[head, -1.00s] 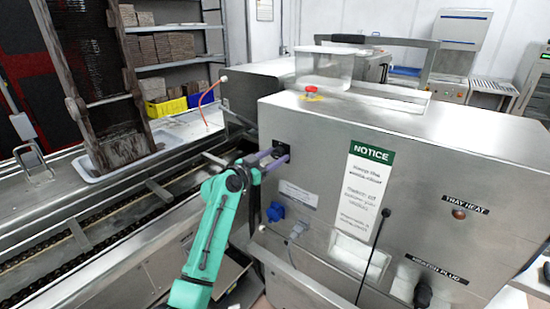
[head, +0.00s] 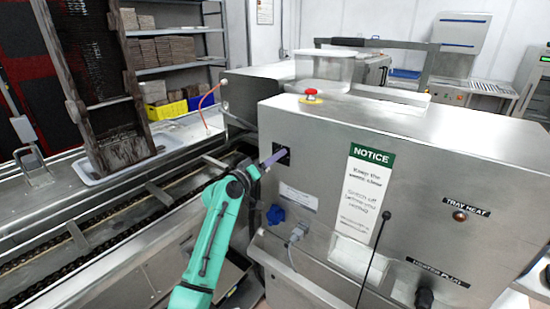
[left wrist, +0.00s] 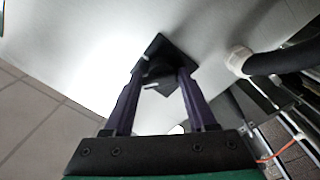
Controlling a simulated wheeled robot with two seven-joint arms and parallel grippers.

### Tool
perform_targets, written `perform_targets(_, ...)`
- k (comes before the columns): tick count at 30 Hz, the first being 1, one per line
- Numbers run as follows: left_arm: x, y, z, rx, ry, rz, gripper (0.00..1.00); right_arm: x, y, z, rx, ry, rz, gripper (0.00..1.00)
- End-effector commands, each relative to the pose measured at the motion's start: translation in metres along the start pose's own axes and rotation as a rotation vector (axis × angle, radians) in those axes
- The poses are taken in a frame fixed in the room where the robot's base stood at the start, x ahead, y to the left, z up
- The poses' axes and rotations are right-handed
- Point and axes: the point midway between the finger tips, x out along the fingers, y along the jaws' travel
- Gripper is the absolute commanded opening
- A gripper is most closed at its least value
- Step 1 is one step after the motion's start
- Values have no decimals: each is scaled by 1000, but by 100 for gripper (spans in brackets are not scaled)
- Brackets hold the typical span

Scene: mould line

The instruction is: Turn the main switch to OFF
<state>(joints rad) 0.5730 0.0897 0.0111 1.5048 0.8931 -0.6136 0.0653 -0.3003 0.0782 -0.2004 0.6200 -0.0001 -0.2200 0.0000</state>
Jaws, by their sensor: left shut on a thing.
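The main switch (head: 284,152) is a small black square plate with a knob, on the upper left of the steel cabinet's front face. My left gripper (head: 273,158) reaches it from the left, with its purple fingers at the plate. In the left wrist view the switch's black plate (left wrist: 159,46) looks turned like a diamond. There the left gripper (left wrist: 163,78) is shut on the dark knob, one finger on each side. The fingers hide part of the knob, and I cannot read its position marks. My right gripper is not in view.
The steel cabinet (head: 320,190) carries a red emergency button (head: 311,95) on top. Below the switch are a blue socket (head: 276,214) and a grey plug with a cable (head: 298,232). A chain conveyor (head: 110,215) runs on the left.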

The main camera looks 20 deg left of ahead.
Motion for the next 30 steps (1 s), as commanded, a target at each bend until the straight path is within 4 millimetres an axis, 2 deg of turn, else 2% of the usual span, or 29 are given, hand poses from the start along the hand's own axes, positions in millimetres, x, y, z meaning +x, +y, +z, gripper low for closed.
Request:
perform_targets(15, -1, -3, 0, -452, 29, -12, 1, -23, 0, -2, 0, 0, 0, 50)
perform_targets(21, -1, -4, 2, -562, 32, -15, 1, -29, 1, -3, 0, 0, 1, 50)
perform_targets(30, -1, -6, 6, -633, 31, -19, 1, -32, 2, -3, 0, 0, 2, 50)
